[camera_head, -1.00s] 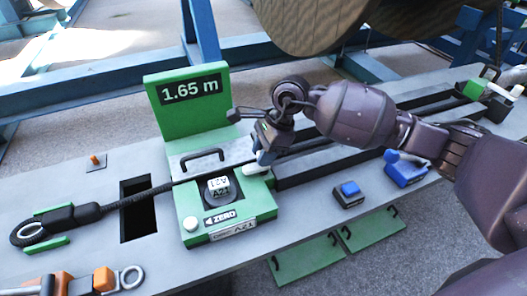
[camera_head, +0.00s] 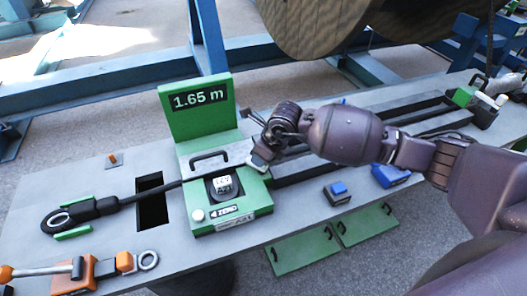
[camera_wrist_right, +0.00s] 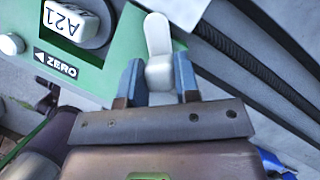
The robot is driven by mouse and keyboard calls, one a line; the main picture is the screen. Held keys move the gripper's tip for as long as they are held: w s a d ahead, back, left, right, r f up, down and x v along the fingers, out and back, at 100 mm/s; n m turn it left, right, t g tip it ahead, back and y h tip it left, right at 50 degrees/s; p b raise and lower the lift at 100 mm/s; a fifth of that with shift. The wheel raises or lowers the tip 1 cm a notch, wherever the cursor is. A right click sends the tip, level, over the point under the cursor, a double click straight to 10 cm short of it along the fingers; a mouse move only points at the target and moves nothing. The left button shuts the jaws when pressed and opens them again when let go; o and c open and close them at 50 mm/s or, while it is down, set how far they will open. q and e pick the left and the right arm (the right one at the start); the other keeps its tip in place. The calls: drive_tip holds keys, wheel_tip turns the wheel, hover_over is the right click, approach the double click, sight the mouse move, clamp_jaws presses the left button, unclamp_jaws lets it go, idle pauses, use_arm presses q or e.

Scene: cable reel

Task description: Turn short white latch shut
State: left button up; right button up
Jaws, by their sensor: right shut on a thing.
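The short white latch (camera_wrist_right: 159,40) stands at the edge of the green measuring unit (camera_wrist_right: 122,42), as the right wrist view shows. My right gripper (camera_wrist_right: 160,80) is shut on the latch's lower part, one blue-grey finger on each side, and its rounded upper end sticks out past the fingertips. In the head view my right gripper (camera_head: 262,158) is at the right edge of the green unit (camera_head: 197,108) and mostly hides the latch. The unit's display reads 1.65 m. My left gripper is not in view.
A black cable (camera_head: 150,193) runs through the unit along the grey bench (camera_head: 120,252). A blue button box (camera_head: 338,192) and a blue device (camera_head: 391,176) stand right of the unit. Orange-handled tools (camera_head: 75,273) lie front left. A wooden reel (camera_head: 310,30) hangs behind.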

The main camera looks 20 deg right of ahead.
drive_tip(key=m+h+p, duration=0.1)
drive_tip(key=m+p, duration=0.1)
drive_tip(key=m, duration=0.1)
drive_tip(key=shift+r+m+t, duration=0.15)
drive_tip(key=shift+m+t, duration=0.25)
drive_tip(key=shift+m+h+p, duration=0.35)
drive_tip(key=shift+m+h, duration=0.25)
drive_tip(key=shift+m, duration=0.5)
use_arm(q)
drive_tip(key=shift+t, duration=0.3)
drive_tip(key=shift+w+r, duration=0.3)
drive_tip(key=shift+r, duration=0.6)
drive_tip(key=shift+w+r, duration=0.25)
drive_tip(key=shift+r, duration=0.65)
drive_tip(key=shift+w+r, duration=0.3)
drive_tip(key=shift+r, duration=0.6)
use_arm(e)
drive_tip(key=shift+m+h, duration=0.3)
drive_tip(key=shift+m, duration=0.5)
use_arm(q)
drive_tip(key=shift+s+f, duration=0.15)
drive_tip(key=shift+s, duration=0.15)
use_arm(e)
drive_tip(key=o, duration=0.9)
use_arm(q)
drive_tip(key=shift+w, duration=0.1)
